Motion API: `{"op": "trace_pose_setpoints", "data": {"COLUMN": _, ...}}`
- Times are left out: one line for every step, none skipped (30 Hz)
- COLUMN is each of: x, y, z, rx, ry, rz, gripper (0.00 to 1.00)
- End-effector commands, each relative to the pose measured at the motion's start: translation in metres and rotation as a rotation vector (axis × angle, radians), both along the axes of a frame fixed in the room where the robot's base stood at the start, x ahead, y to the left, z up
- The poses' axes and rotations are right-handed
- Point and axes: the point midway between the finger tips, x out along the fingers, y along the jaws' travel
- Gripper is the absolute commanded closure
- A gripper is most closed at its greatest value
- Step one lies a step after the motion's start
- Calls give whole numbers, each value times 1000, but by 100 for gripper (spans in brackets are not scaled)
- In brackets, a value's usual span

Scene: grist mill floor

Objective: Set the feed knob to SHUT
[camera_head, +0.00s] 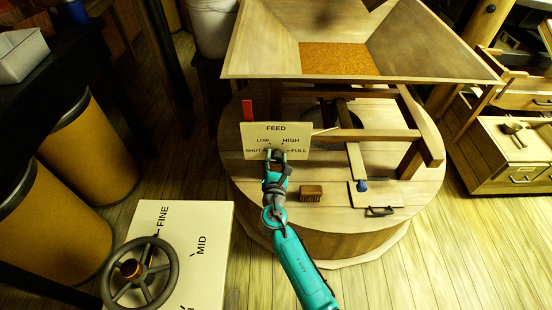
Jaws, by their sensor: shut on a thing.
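The feed panel (256,136) is a pale upright plate on the round millstone casing, marked FEED, with SHUT at lower left, LOW at upper left, HIGH at upper right and FULL at lower right. My teal and grey arm reaches up from the bottom of the view to this panel. My gripper (275,155) is at the lower middle of the panel, between the SHUT and FULL marks, shut on the feed knob. The gripper hides the knob almost wholly, so I cannot tell which mark it points to.
A wooden hopper (250,65) with grain stands above the round casing (420,190). A handwheel (141,273) on a FINE/MID panel is at lower left. Drawers (515,165) stand at right.

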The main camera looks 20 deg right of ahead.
Motion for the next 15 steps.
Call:
{"op": "trace_pose_setpoints", "data": {"x": 0, "y": 1, "z": -1, "rx": -28, "ry": 10, "rz": 2, "gripper": 92}}
{"op": "trace_pose_setpoints", "data": {"x": 0, "y": 1, "z": -1, "rx": -45, "ry": 17, "rz": 3, "gripper": 92}}
{"op": "trace_pose_setpoints", "data": {"x": 0, "y": 1, "z": -1, "rx": -68, "ry": 24, "rz": 2, "gripper": 92}}
{"op": "trace_pose_setpoints", "data": {"x": 0, "y": 1, "z": -1, "rx": -82, "ry": 29, "rz": 2, "gripper": 92}}
{"op": "trace_pose_setpoints", "data": {"x": 0, "y": 1, "z": -1, "rx": -97, "ry": 34, "rz": 2, "gripper": 92}}
{"op": "trace_pose_setpoints", "data": {"x": 0, "y": 1, "z": -2, "rx": -113, "ry": 39, "rz": 2, "gripper": 92}}
{"op": "trace_pose_setpoints", "data": {"x": 0, "y": 1, "z": -2, "rx": -126, "ry": 43, "rz": 2, "gripper": 92}}
{"op": "trace_pose_setpoints", "data": {"x": 0, "y": 1, "z": -2, "rx": -135, "ry": 46, "rz": 2, "gripper": 92}}
{"op": "trace_pose_setpoints", "data": {"x": 0, "y": 1, "z": -2, "rx": -147, "ry": 51, "rz": 2, "gripper": 92}}
{"op": "trace_pose_setpoints", "data": {"x": 0, "y": 1, "z": -2, "rx": -157, "ry": 53, "rz": 3, "gripper": 92}}
{"op": "trace_pose_setpoints", "data": {"x": 0, "y": 1, "z": -2, "rx": -164, "ry": 56, "rz": 3, "gripper": 92}}
{"op": "trace_pose_setpoints", "data": {"x": 0, "y": 1, "z": -2, "rx": -171, "ry": 58, "rz": 3, "gripper": 92}}
{"op": "trace_pose_setpoints", "data": {"x": 0, "y": 1, "z": -2, "rx": -177, "ry": 60, "rz": 3, "gripper": 92}}
{"op": "trace_pose_setpoints", "data": {"x": 0, "y": 1, "z": -2, "rx": -182, "ry": 62, "rz": 3, "gripper": 92}}
{"op": "trace_pose_setpoints", "data": {"x": 0, "y": 1, "z": -2, "rx": -186, "ry": 64, "rz": 3, "gripper": 92}}
